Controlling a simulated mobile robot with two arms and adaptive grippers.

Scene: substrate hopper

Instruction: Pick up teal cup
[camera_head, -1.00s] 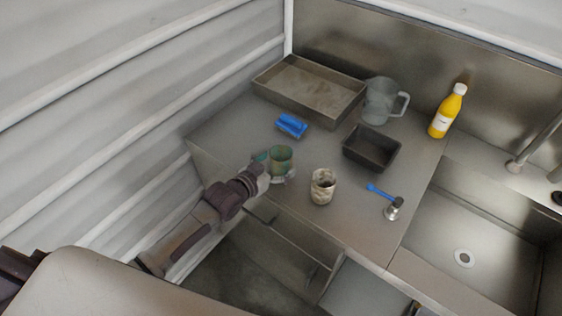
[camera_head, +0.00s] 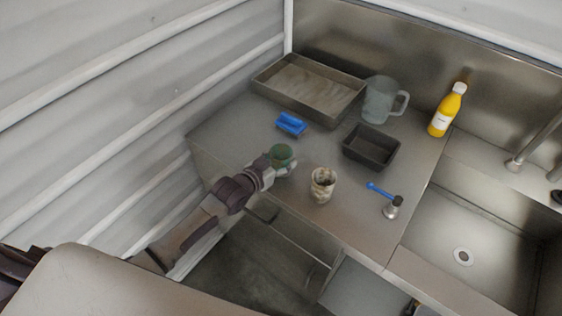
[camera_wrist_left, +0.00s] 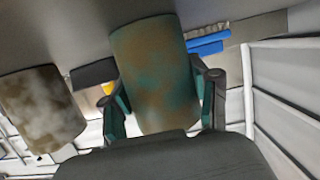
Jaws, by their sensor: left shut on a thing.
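The teal cup (camera_head: 281,154), mottled with brown, is near the left front edge of the steel counter (camera_head: 235,137). My left gripper (camera_head: 282,167) is shut on its side, its fingers on either side of the body and hiding the lower part. In the left wrist view the cup (camera_wrist_left: 156,75) fills the middle, between the two fingers (camera_wrist_left: 162,95). I cannot tell whether its base touches the counter. My right gripper is not in view.
A stained white cup (camera_head: 323,185) stands close to the right of my left gripper. A blue brush (camera_head: 291,124) lies behind.

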